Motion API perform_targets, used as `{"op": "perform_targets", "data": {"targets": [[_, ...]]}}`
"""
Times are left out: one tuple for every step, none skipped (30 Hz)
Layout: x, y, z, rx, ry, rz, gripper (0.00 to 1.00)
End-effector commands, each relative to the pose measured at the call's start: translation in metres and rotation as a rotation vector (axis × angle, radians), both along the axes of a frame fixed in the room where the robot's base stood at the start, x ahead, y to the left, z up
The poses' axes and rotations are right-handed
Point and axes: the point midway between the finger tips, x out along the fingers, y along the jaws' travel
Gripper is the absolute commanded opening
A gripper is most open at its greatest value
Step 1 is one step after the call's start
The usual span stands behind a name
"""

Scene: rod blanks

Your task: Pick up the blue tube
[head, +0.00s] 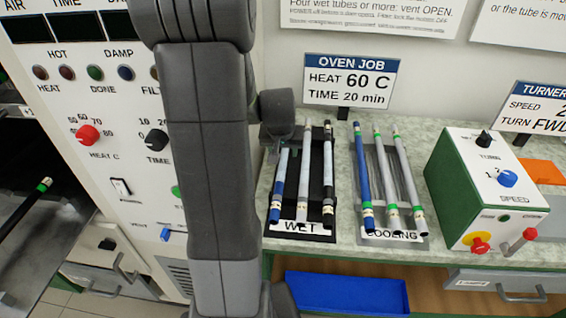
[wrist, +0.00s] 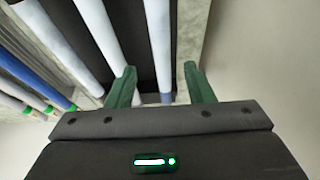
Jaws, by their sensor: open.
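In the head view a solid blue tube (head: 361,165) with a green band lies leftmost in the COOLING rack (head: 393,237). It also shows at the left of the wrist view (wrist: 22,72). A pale tube with blue sections (head: 279,190) lies leftmost in the WET rack (head: 318,205). My gripper (wrist: 160,72) is open, its two green fingers at the far end of the WET rack. In the wrist view a pale tube with a blue end (wrist: 159,45) lies between the fingers, apart from both. Whether the fingertips reach down beside it, I cannot tell.
The WET rack also holds a grey tube (head: 303,175) and a dark-ended tube (head: 328,170). Two grey tubes (head: 384,170) lie beside the blue one. The oven panel (head: 110,150) stands left, a green-sided machine (head: 480,190) right. An OVEN JOB sign (head: 350,80) stands behind.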

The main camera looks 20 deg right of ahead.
Motion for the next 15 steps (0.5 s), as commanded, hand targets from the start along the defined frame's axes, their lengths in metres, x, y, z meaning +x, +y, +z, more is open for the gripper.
{"op": "perform_targets", "data": {"targets": [[0.000,0.000,-0.002,0.000,0.001,0.000,0.48],[0.000,0.000,-0.004,0.000,0.001,0.000,0.48],[0.001,0.000,-0.007,0.001,0.002,0.000,0.48],[0.001,0.000,-0.011,0.001,0.002,0.000,0.48],[0.001,0.000,-0.015,0.002,0.003,-0.001,0.48],[0.002,0.001,-0.020,0.002,0.003,-0.001,0.48],[0.002,0.001,-0.025,0.003,0.004,-0.001,0.48],[0.003,0.001,-0.029,0.002,0.004,0.000,0.48],[0.003,0.001,-0.035,0.002,0.005,0.001,0.48],[0.005,0.000,-0.038,0.002,0.004,0.000,0.48],[0.006,0.000,-0.041,0.001,0.003,0.000,0.48],[0.008,-0.001,-0.044,0.001,0.003,0.000,0.48],[0.009,-0.002,-0.046,0.002,0.003,-0.001,0.48],[0.009,-0.002,-0.048,0.002,0.001,-0.001,0.48],[0.010,-0.002,-0.050,0.002,0.000,-0.001,0.48]]}}
